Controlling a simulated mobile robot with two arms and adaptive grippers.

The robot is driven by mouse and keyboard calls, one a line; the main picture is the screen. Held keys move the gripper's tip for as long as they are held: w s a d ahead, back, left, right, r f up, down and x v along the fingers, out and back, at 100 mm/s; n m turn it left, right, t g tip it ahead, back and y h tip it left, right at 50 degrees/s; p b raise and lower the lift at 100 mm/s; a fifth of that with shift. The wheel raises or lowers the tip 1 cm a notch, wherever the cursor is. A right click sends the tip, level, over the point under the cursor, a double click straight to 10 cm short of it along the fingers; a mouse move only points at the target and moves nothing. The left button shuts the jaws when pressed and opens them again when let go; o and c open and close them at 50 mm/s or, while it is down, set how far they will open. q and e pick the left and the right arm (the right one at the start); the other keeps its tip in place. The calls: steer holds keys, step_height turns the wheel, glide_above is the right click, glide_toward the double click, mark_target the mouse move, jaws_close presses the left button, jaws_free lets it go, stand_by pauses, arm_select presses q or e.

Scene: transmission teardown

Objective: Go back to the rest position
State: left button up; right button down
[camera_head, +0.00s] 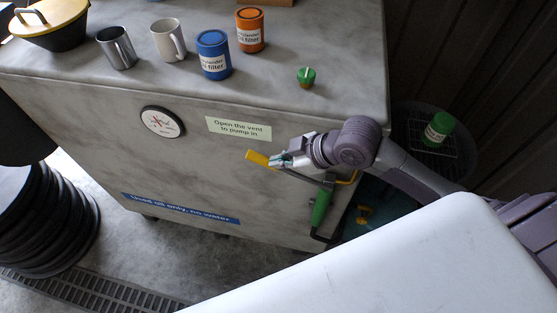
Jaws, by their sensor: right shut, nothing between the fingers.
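My right gripper (279,160) is at the front face of the grey cabinet (90,110), its arm coming in from the right. It is shut and empty. A yellow lever end (258,157) is right beside its fingertips; I cannot tell whether they touch. Below and to the right is a green-gripped handle (321,207) on a dark bar, partly behind my wrist. My left gripper is out of view.
On the cabinet top stand a metal mug (117,48), a white mug (168,42), a blue filter can (213,55), an orange filter can (250,30) and a small green-capped item (306,77). A green jar (438,128) sits at right. Black tyres (45,220) stack at left.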

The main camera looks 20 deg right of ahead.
stand_by(0.5)
steer(key=s+d+f+m+g+h, duration=0.25)
steer(key=s+f+m, duration=0.25)
steer(key=s, duration=0.4)
steer(key=s+d+f+m+g+h, duration=0.1)
steer(key=s+d+f+m+h, duration=0.1)
steer(key=s+f+m+h, duration=0.45)
steer(key=s+f+n+y+b, duration=0.1)
steer(key=s+f+y+b, duration=0.1)
steer(key=f, duration=1.2)
steer(key=s+f+n+y+b, duration=0.1)
steer(key=f+b, duration=0.1)
steer(key=f, duration=1.2)
steer(key=s+d+f+g+b, duration=0.2)
steer(key=s+d+f, duration=0.1)
steer(key=s+f, duration=1.3)
step_height(320, 180, down, 2)
steer(key=shift+s+f+b, duration=0.25)
steer(key=shift+b, duration=0.1)
